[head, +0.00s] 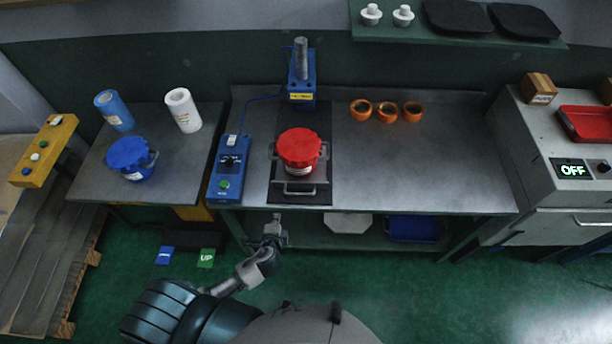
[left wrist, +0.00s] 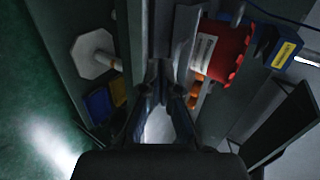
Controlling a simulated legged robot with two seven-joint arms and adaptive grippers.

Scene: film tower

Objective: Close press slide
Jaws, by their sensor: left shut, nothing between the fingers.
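The press slide (head: 290,188) is a carrier with metal handles on a dark track on the middle bench, pulled out toward the front edge. A red lidded pot (head: 299,148) stands on it, also in the left wrist view (left wrist: 228,52). The blue press (head: 301,82) with its metal column stands behind, clear of the pot; its yellow label side shows in the left wrist view (left wrist: 283,54). My left gripper (head: 273,226) is shut and empty, just in front of the bench edge, close to the slide's front handle but apparently apart from it. My right gripper is not seen.
A blue control box (head: 226,168) sits left of the track. A blue pot (head: 130,158) stands on the left bench. A white octagonal piece (head: 347,222) and blue tray (head: 412,229) lie on the lower shelf.

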